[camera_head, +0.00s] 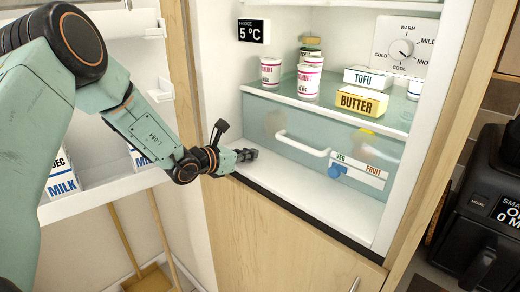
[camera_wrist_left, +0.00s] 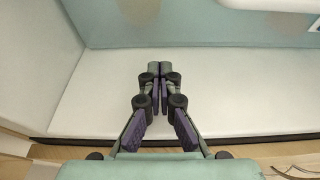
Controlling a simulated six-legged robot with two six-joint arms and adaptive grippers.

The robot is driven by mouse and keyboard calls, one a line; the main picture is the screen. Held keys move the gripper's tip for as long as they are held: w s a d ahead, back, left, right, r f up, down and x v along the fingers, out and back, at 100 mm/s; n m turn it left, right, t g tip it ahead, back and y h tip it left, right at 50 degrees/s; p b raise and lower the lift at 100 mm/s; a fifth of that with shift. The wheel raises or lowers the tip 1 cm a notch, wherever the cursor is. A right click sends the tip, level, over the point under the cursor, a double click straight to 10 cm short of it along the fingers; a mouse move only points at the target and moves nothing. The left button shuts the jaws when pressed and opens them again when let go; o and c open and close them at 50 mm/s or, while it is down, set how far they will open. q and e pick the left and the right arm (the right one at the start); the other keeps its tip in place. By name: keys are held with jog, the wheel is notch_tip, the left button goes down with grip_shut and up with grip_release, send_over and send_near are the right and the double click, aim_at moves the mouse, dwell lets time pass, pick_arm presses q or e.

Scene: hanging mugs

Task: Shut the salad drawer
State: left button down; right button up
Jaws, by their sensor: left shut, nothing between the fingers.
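The salad drawer (camera_head: 350,140) is the translucent blue-green front under the glass shelf in the fridge, with a white bar handle (camera_head: 302,146). Its front stands back from the fridge's front edge, with bare white floor before it; I cannot tell whether it is fully in. In the left wrist view the drawer front (camera_wrist_left: 140,30) spans the top, and part of the handle (camera_wrist_left: 270,4) shows at top right. My left gripper (camera_head: 250,155) is shut and empty, low at the left of the compartment, in front of the drawer and apart from the handle. It points towards the drawer front (camera_wrist_left: 160,68).
A VEG/FRUIT slider with a blue knob (camera_head: 336,171) is at the drawer's lower right. The shelf above holds yoghurt pots (camera_head: 309,78), tofu (camera_head: 368,78) and butter (camera_head: 358,99). The open fridge door (camera_head: 105,190) with milk cartons (camera_head: 62,181) is at left. A black appliance (camera_head: 485,215) stands at right.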

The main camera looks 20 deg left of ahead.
aim_at(268, 142)
pick_arm(q)
jog(key=x, duration=0.3)
jog(key=shift+w+r+p, duration=0.35)
jog(key=shift+w, duration=0.1)
jog(key=shift+w+d+r, duration=0.15)
jog(key=shift+w+d, duration=0.05)
jog(key=shift+d, duration=0.15)
jog(key=shift+w+a, duration=0.15)
jog(key=shift+b+x, duration=1.15)
jog(key=shift+b, duration=0.05)
jog(key=shift+w+d+b, duration=0.2)
jog(key=shift+w+b, duration=0.25)
jog(key=shift+w, duration=0.1)
jog(key=shift+w+d+b, duration=0.25)
jog(key=shift+w+b, duration=0.15)
jog(key=shift+w, duration=0.1)
jog(key=shift+r, duration=0.35)
